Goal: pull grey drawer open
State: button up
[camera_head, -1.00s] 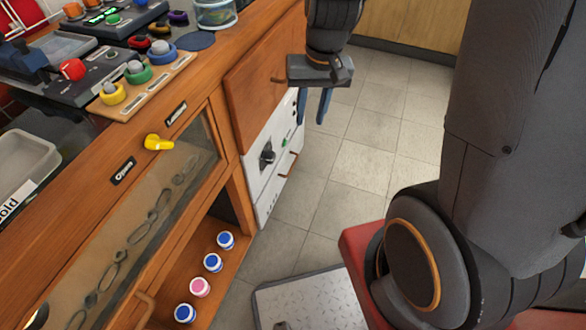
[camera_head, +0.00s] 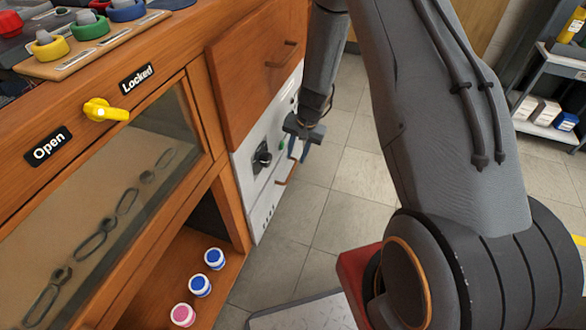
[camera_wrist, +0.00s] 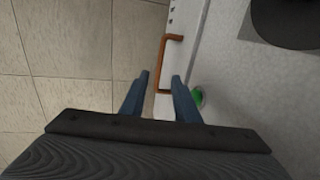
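The grey drawer (camera_head: 263,216) is the low pale front under the control panel; it looks shut. Its orange-brown bar handle (camera_head: 287,171) is on the right part of the front. In the wrist view the handle (camera_wrist: 171,62) lies beyond my fingertips, roughly in line with the space between them. My gripper (camera_head: 299,152) is beside the panel, just above the handle. I see no clear contact with the handle.
The control panel (camera_head: 245,165) has a black knob (camera_head: 262,157) and a green button (camera_wrist: 197,96) close to my right finger. A wooden drawer (camera_head: 250,80) is above. Open tiled floor (camera_head: 345,180) lies right of the cabinet. Small jars (camera_head: 200,285) stand on the low shelf.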

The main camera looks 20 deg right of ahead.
aim_at(292, 171)
jog(key=f, duration=0.2)
jog(key=f+b, duration=0.1)
jog(key=f, duration=0.2)
jog(key=w+a+f+b, duration=0.1)
jog(key=f, duration=0.2)
jog(key=shift+a+f, duration=0.1)
jog(key=shift+c, duration=0.5)
grip_shut()
